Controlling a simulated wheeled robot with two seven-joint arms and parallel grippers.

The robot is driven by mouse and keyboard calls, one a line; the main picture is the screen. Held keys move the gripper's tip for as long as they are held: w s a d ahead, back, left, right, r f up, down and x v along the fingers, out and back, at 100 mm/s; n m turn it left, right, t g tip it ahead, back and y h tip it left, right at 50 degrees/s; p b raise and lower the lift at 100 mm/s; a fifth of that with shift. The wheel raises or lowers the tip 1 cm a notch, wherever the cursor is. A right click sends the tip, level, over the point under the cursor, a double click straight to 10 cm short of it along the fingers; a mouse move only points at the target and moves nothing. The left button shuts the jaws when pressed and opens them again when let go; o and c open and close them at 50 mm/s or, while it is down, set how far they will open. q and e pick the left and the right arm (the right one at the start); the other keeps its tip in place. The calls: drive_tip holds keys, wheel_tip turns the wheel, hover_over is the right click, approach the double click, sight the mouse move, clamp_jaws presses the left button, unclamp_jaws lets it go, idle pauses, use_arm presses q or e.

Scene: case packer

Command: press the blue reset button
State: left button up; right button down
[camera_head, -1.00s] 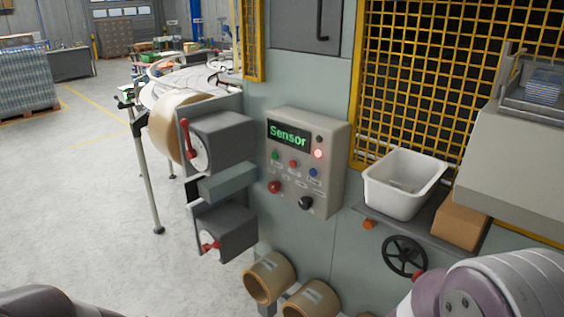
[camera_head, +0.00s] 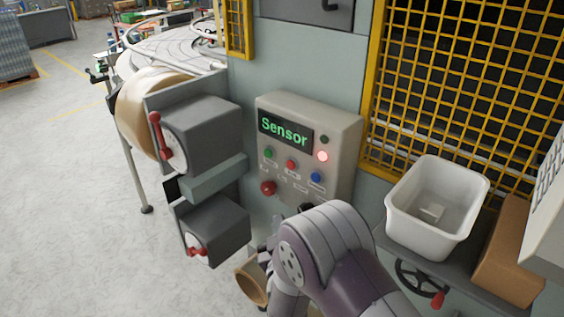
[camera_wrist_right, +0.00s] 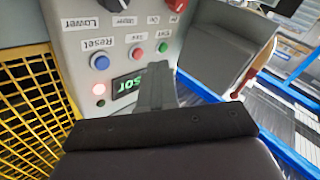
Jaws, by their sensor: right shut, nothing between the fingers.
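The blue reset button (camera_head: 316,177) is on the right side of the beige control panel (camera_head: 341,150), below a lit red lamp. In the right wrist view, which shows the panel upside down, the blue button (camera_wrist_right: 100,62) is beside its "Reset" label. My right gripper (camera_wrist_right: 157,68) is shut and empty. Its fingers reach over the panel in that view, to the right of the blue button and apart from it in the picture. In the head view my right gripper (camera_head: 272,240) is below the panel, partly hidden by my own wrist. My left gripper is not in view.
The panel display (camera_head: 285,131) reads "Sensor". Green (camera_head: 268,153) and red (camera_head: 291,165) buttons sit beside the blue one, with a red knob (camera_head: 268,188) below. Grey boxes (camera_head: 205,135) protrude at left. A white bin (camera_head: 433,190) and yellow mesh guard stand at right.

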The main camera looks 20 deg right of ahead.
sight(316, 178)
wheel_tip(316, 178, up, 6)
drive_tip(key=s+t+h, duration=0.1)
drive_tip(key=t+h, duration=0.1)
drive_tip(key=t, duration=0.1)
use_arm(q)
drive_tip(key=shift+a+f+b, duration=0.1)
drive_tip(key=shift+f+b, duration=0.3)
drive_tip(key=shift+b, duration=0.05)
use_arm(e)
drive_tip(key=w+d, duration=0.4)
drive_tip(key=d, duration=0.4)
drive_tip(key=shift+d+f+n, duration=0.15)
drive_tip(key=shift+f+n, duration=0.1)
drive_tip(key=shift+n, duration=0.05)
use_arm(q)
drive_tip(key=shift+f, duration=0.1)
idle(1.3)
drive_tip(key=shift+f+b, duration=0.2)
drive_tip(key=shift+b, duration=0.1)
use_arm(e)
drive_tip(key=shift+w+d, duration=0.2)
drive_tip(key=shift+d, duration=0.2)
